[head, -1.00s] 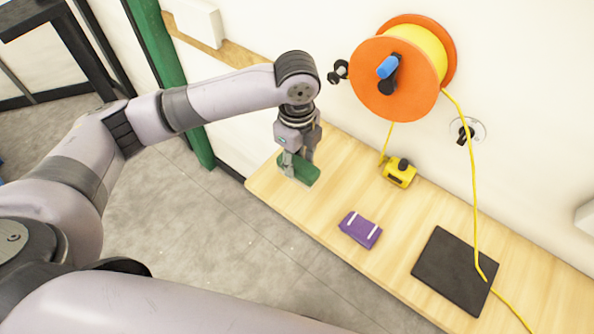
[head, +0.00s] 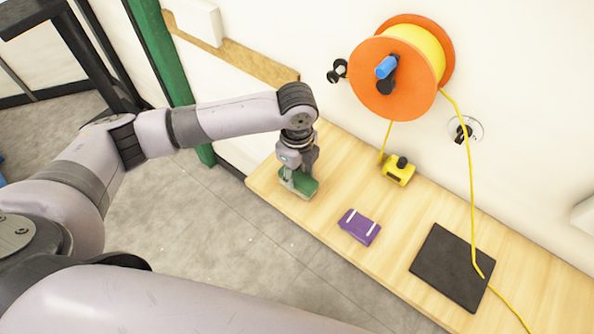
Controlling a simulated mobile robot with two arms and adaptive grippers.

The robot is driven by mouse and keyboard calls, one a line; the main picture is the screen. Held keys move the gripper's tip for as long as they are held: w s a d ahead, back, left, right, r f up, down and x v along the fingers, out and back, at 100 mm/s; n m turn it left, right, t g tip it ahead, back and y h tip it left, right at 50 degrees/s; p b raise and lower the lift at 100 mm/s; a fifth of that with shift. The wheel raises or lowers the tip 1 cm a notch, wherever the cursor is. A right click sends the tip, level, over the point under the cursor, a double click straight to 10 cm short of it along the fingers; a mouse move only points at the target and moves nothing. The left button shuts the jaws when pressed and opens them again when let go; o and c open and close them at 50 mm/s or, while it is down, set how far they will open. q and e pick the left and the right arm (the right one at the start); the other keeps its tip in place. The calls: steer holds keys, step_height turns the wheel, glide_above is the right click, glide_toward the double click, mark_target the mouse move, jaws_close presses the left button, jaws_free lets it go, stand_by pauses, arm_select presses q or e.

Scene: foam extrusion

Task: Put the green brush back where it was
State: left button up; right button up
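The green brush (head: 299,184) is at the left end of the wooden shelf (head: 335,160), under my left gripper. My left gripper (head: 298,176) points down, with its fingers on either side of the brush's top. The fingers look closed on the brush, which sits at or very near the shelf surface; I cannot tell if it touches. My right gripper is not in view.
A purple block with white strips (head: 359,227) lies right of the brush. A yellow device (head: 398,171), a black mat (head: 452,268) and a yellow cable (head: 473,200) are farther right. An orange reel (head: 385,80) is on the wall above. Bare wood surrounds the brush.

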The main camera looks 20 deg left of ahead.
mark_target(297, 175)
arm_select(q)
steer(key=o, duration=0.3)
steer(key=shift+r, duration=0.1)
step_height(297, 175, up, 12)
steer(key=b, duration=0.2)
stand_by(0.4)
stand_by(0.4)
